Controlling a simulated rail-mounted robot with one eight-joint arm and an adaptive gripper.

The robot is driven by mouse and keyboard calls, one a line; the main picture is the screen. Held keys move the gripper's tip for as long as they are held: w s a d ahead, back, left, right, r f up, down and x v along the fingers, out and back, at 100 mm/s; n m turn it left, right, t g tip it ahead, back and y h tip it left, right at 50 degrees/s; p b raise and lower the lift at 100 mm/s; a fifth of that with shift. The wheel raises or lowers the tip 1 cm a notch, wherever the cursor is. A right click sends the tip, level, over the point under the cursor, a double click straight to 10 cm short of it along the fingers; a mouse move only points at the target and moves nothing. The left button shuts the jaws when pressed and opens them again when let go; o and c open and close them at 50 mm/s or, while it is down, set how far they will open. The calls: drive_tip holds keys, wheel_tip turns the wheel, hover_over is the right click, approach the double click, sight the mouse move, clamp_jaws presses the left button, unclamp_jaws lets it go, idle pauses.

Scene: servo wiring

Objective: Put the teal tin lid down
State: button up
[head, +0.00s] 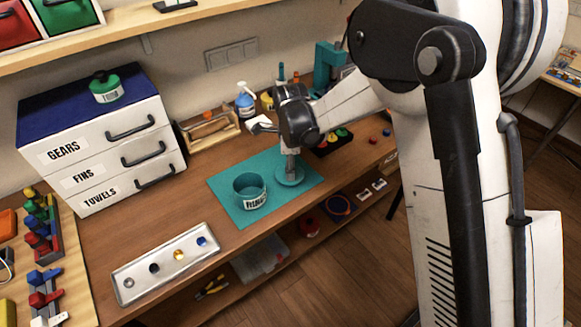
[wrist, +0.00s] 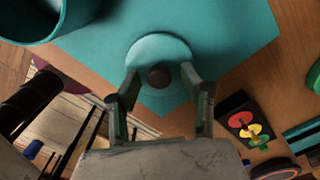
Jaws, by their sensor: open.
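The teal tin lid (head: 289,175) lies flat on the teal mat (head: 226,200), near its right side. In the wrist view the lid (wrist: 158,52) shows a dark round knob (wrist: 159,76) at its middle. My gripper (head: 290,165) is right above the lid. In the wrist view my gripper (wrist: 160,85) is open, with one finger on each side of the knob and a gap on both sides. The teal tin (head: 249,191) stands uncovered on the mat to the left of the lid, with a white label on its side.
A metal tray (head: 130,282) with several small round pieces lies at the front left. A drawer cabinet (head: 105,140) stands at the back left. A black holder with coloured discs (head: 335,141) is behind the mat to the right. Bare wood lies between tray and mat.

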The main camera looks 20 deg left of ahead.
wheel_tip(320, 180, up, 12)
drive_tip(key=shift+f, duration=0.15)
drive_tip(key=shift+d, duration=0.1)
drive_tip(key=s+d+r+n+t, duration=0.1)
drive_tip(key=s+d+r+n, duration=0.2)
drive_tip(key=d, duration=0.4)
drive_tip(key=s+d+r+n+t+y, duration=0.1)
drive_tip(key=s+d+r, duration=0.1)
drive_tip(key=d+r, duration=0.4)
drive_tip(key=s+d+r+n+t, duration=0.1)
drive_tip(key=s+d+r+n, duration=0.25)
drive_tip(key=d, duration=0.45)
drive_tip(key=s+d+f+n+t+h, duration=0.1)
drive_tip(key=s+d+n+t, duration=0.3)
drive_tip(key=s+d, duration=1.1)
drive_tip(key=n, duration=0.3)
drive_tip(key=shift+d+f, duration=0.15)
drive_tip(key=shift+d, duration=0.15)
